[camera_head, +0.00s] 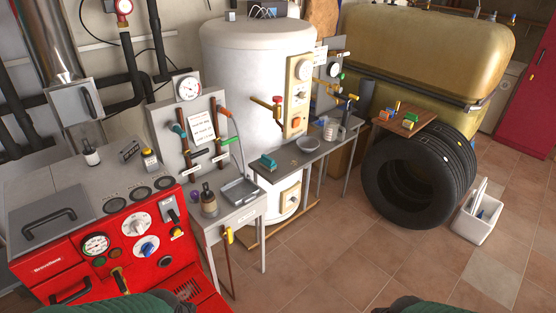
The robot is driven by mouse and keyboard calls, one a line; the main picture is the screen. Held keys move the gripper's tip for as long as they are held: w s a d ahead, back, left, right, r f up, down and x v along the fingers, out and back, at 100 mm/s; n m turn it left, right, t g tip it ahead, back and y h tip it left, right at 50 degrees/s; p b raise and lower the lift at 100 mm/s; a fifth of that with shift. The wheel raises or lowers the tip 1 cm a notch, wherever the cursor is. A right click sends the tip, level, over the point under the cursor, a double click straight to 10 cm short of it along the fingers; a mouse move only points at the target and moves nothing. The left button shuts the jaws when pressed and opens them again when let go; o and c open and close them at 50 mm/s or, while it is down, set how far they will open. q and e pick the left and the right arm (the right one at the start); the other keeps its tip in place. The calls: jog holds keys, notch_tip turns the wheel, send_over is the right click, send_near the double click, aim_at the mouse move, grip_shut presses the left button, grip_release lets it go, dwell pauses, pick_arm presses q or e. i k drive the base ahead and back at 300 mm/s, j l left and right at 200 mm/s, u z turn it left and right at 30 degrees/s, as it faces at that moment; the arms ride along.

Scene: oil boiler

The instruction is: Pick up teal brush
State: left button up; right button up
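A small teal object (267,161), which looks like the teal brush, lies near the left end of a narrow grey table (283,170). The table stands in front of the white cylindrical tank. Nothing touches the brush from above. Neither of my grippers shows in the head view. Only dark green rounded parts, probably mine, show at the bottom edge.
On the same table are a round grey dish (308,144) and a clear jar (331,130). A red boiler (120,250) and a side table with a grey tray (240,192) stand left. The tiled floor in front is clear.

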aim_at(266, 162)
jog(key=i+l, duration=0.25)
jog(key=i+l+u, duration=0.1)
jog(key=i+l, duration=0.15)
jog(key=l, duration=0.2)
jog(key=i+l, duration=0.25)
jog(key=i+l+u, duration=0.1)
jog(key=i+l, duration=0.15)
jog(key=l, duration=0.25)
jog(key=i+l, duration=0.25)
jog(key=l, duration=0.15)
jog(key=i+j+u, duration=0.2)
jog(key=i, duration=1.55)
